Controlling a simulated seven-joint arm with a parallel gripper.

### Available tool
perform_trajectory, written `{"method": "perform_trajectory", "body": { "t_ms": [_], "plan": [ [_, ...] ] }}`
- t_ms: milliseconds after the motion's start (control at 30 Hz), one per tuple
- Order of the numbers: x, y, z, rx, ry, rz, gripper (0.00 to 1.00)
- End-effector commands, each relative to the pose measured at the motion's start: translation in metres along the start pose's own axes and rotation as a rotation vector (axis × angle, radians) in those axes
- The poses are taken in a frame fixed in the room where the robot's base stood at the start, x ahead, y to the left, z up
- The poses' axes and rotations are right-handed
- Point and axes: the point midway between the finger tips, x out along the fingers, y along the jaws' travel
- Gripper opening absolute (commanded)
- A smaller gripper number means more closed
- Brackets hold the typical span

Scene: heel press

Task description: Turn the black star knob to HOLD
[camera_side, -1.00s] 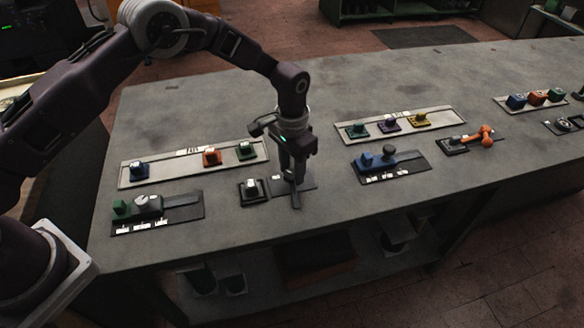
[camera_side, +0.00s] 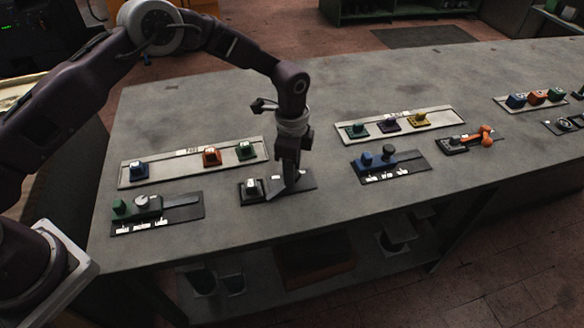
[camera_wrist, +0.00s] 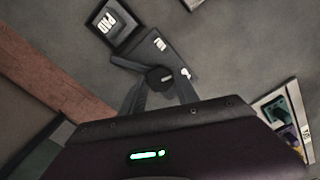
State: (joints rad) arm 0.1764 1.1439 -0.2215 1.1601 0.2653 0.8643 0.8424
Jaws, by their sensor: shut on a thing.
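The black star knob (camera_wrist: 160,78) shows in the wrist view on a dark plate (camera_wrist: 160,50), between the two fingers of my gripper (camera_wrist: 160,92). My gripper is shut on the knob. White labels sit on the plate, one above the knob and one small mark to its right; I cannot read HOLD on either. In the side view my gripper (camera_side: 287,187) points down at the plate (camera_side: 305,182) near the table's front, and it hides the knob there. I cannot tell which label the knob points to.
A dark block labelled PAD (camera_wrist: 112,22) stands in its black holder beside the plate. A tray of coloured blocks (camera_side: 192,176) lies behind to the left, another (camera_side: 345,130) behind to the right. Panels with levers (camera_side: 155,228) (camera_side: 408,172) flank it. The table between is clear.

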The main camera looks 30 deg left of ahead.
Motion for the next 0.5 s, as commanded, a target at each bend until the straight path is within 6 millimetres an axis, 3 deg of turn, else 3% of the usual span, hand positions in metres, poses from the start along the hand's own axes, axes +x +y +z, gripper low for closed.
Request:
{"method": "perform_trajectory", "body": {
  "t_ms": [500],
  "plan": [
    [0.0003, -0.0003, 0.0020, 0.394, -0.004, 0.002, 0.00]
  ]
}}
